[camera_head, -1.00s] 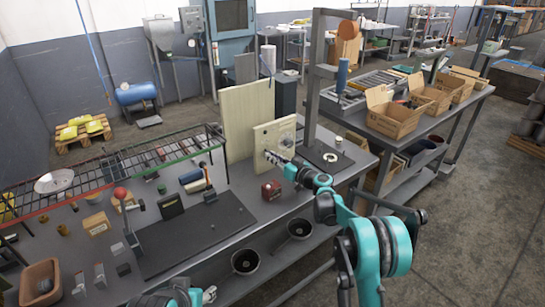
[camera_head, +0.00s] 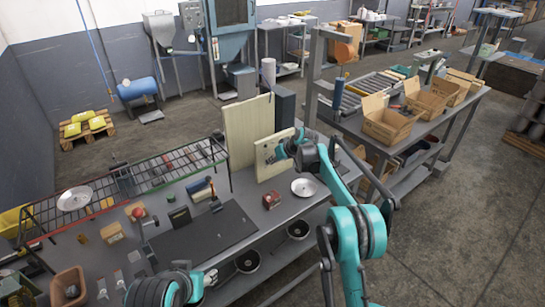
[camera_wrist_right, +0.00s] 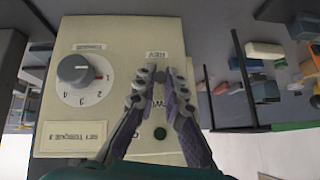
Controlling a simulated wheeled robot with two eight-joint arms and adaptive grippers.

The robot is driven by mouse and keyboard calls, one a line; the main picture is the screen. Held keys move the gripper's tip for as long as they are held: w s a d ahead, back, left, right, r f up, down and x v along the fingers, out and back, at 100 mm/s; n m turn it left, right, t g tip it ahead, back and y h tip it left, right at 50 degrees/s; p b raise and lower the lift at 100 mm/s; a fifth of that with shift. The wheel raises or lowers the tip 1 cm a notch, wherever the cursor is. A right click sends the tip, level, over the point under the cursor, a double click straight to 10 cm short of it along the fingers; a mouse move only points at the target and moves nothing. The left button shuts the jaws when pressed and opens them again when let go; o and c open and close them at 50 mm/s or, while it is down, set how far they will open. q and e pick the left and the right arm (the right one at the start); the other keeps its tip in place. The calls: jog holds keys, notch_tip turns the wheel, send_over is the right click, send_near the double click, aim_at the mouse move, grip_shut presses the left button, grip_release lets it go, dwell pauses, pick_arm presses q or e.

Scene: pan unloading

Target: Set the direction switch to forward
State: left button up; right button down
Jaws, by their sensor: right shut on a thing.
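The cream control panel (camera_head: 266,166) stands upright at the back of the bench. In the right wrist view the panel (camera_wrist_right: 110,35) appears upside down, with a "REV" label (camera_wrist_right: 156,55) above the fingertips and another label, partly covered by the fingers, below them. My right gripper (camera_head: 276,154) is at the panel face. In the wrist view its fingertips (camera_wrist_right: 160,78) are closed together on the small direction switch, which is mostly hidden, so its setting cannot be read. My left gripper (camera_head: 210,277) is low over the front of the bench, away from the panel; its jaws are too small to read.
A wire rack (camera_head: 130,183) stands at the left.

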jog(key=shift+w+a+r+g+h+p, duration=0.15)
jog(key=shift+r+g+h+p, duration=0.25)
jog(key=shift+p, duration=0.55)
jog(key=shift+f, duration=0.1)
jog(key=c, duration=1.6)
grip_release()
jog(key=v, duration=1.2)
jog(key=shift+w, duration=0.15)
